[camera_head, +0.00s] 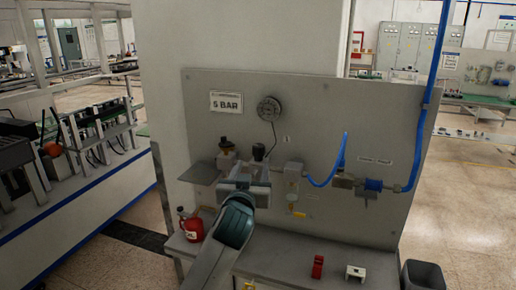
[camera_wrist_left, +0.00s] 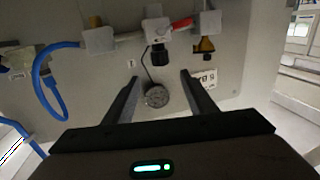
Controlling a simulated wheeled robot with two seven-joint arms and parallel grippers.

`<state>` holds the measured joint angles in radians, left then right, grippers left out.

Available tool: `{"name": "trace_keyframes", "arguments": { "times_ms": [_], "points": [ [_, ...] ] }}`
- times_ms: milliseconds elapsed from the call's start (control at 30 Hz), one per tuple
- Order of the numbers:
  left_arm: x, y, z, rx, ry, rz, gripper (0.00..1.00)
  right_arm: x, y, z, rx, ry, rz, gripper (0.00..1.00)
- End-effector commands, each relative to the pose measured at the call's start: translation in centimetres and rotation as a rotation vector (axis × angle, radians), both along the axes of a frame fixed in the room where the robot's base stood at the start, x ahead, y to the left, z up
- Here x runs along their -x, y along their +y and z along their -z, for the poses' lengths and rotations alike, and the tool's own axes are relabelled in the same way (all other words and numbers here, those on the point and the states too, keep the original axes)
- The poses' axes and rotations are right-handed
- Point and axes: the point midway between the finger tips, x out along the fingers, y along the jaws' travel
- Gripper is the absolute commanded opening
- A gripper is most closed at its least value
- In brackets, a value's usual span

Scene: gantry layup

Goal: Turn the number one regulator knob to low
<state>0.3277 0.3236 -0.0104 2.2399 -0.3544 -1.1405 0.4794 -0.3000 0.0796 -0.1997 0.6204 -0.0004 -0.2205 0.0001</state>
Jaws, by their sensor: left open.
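A grey panel (camera_head: 365,110) carries a row of air fittings. A black regulator knob (camera_head: 258,153) stands in this row below a round gauge (camera_head: 269,108); a small "1" plate (camera_head: 287,138) is beside it. My left gripper (camera_head: 243,174) is in front of the row and hides the regulator body. In the left wrist view, which is upside down, the black knob (camera_wrist_left: 158,56) shows just past the open, empty fingertips (camera_wrist_left: 160,76), roughly in line with the gap between them. I see no contact. The knob's setting cannot be read. My right gripper is not in view.
A "5 BAR" sign (camera_head: 226,102) is on the panel. A dark-topped fitting (camera_head: 227,148) stands left of the knob, and a blue hose (camera_head: 340,155) runs on the right. A red can (camera_head: 191,226), a red block (camera_head: 317,267) and a white block (camera_head: 355,272) stand below.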

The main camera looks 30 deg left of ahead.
Motion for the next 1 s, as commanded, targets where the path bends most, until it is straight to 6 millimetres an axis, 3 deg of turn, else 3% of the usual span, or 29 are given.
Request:
{"name": "trace_keyframes", "arguments": {
  "times_ms": [600,1000],
  "points": [
    [-9.1,4.3,-0.2,-0.001,0.004,-0.002,0.51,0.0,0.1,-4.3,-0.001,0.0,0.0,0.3],
    [-11.3,5.3,0.0,0.0,0.001,-0.001,0.51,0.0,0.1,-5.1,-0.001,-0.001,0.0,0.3]
  ]
}}
